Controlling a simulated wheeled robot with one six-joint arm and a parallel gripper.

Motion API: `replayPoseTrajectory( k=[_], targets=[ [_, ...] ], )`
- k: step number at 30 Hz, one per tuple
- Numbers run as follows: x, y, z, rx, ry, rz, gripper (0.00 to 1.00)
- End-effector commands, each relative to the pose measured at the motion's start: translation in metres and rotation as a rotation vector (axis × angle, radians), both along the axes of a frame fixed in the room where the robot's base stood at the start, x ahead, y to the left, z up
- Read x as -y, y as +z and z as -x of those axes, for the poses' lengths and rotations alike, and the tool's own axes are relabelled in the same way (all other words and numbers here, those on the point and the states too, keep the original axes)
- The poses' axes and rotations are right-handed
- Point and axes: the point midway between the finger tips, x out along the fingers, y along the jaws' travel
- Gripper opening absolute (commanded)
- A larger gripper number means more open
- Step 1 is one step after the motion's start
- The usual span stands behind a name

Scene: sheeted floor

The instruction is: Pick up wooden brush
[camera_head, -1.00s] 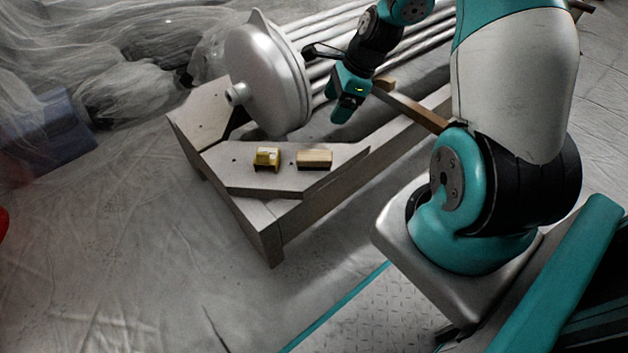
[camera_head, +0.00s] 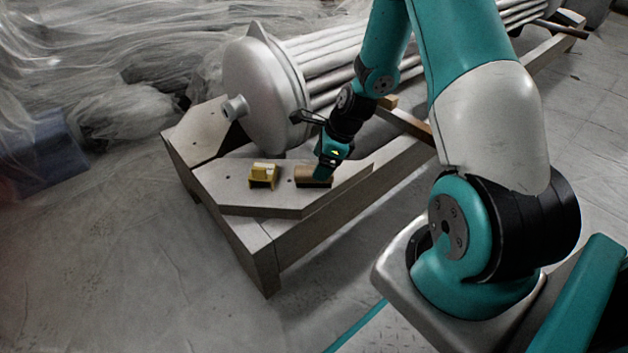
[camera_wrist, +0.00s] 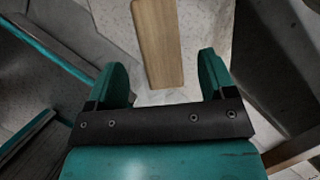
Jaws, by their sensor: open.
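The wooden brush (camera_head: 308,174) lies on the grey bench top, to the right of a small yellow object. Its plain wooden back also shows in the wrist view (camera_wrist: 158,42), just beyond my fingers and lined up roughly between them. My gripper (camera_head: 322,172) is right at the brush's right part in the head view and hides some of it. In the wrist view my gripper (camera_wrist: 163,76) has its two teal fingers spread apart with nothing between them. The brush's bristles are hard to make out.
A small yellow object (camera_head: 263,176) sits just left of the brush on the bench (camera_head: 233,203). A large silver cylinder end (camera_head: 262,88) with long metal tubes (camera_head: 335,58) stands behind. A wooden beam (camera_head: 408,124) lies to the right. Plastic sheeting covers the floor.

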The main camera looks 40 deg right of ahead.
Motion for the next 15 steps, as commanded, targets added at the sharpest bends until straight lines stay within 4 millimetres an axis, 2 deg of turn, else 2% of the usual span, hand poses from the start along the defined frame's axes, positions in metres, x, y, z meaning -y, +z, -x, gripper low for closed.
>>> replayPoseTrajectory(
  k=[9,15],
  targets=[
    [-0.012,-0.044,-0.011,-0.001,0.003,0.000,0.77],
    [-0.014,-0.045,-0.012,0.000,0.001,0.000,0.77]
  ],
)
